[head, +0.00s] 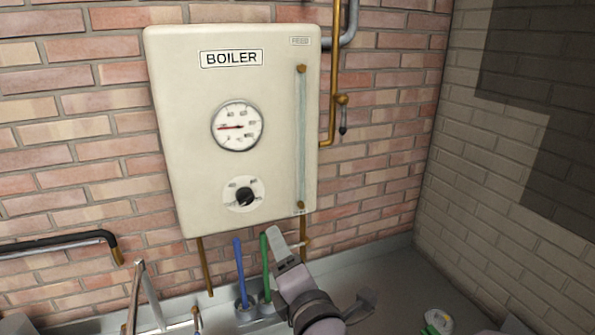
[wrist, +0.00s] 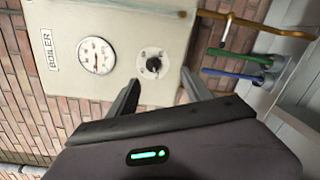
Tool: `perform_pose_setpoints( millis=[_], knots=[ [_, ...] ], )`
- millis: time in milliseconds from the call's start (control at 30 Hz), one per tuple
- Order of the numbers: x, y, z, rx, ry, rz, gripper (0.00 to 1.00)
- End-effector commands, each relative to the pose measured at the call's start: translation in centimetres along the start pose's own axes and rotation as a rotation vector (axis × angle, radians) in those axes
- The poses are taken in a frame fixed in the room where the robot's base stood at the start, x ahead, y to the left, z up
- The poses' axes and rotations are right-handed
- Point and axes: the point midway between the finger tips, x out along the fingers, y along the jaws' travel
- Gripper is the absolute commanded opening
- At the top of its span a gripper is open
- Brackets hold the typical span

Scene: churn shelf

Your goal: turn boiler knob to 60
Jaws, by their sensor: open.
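The cream boiler (head: 180,110) hangs on the brick wall in the head view, with a BOILER label and a round gauge (head: 237,126) whose red needle points left. Its black knob (head: 246,196) sits on a pale dial low on the front; the dial numbers are too small to read. In the wrist view the boiler (wrist: 120,30) appears turned sideways, with the gauge (wrist: 96,56) and the knob (wrist: 153,65) beyond the fingertips. My gripper (wrist: 160,86) is open and empty, apart from the knob. In the head view my arm is below and right of the boiler.
A blue handle (head: 239,260) and a green handle (head: 266,262) stand upright below the boiler. A glass tube (head: 301,135) runs down the boiler's right side, beside a copper pipe (head: 335,75). A metal tap (head: 147,290) is at lower left.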

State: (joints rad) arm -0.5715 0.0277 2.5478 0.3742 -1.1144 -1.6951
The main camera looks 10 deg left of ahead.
Motion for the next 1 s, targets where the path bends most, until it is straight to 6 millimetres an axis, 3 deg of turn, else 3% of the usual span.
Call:
perform_pose_setpoints(
  millis=[33,100,333,700,833,1000],
  knots=[
    [0.2,1.2,-0.6,-0.071,0.011,0.031,0.58],
    [0.4,1.8,-1.0,-0.130,0.012,0.058,0.58],
    [3.3,2.6,-0.8,-0.141,0.014,0.058,0.58],
    [14.3,2.6,-1.2,-0.137,0.010,0.065,0.58],
    [16.5,2.7,-1.3,-0.138,0.011,0.065,0.58],
    [17.6,2.7,-1.3,-0.137,0.010,0.065,0.58]
  ],
)
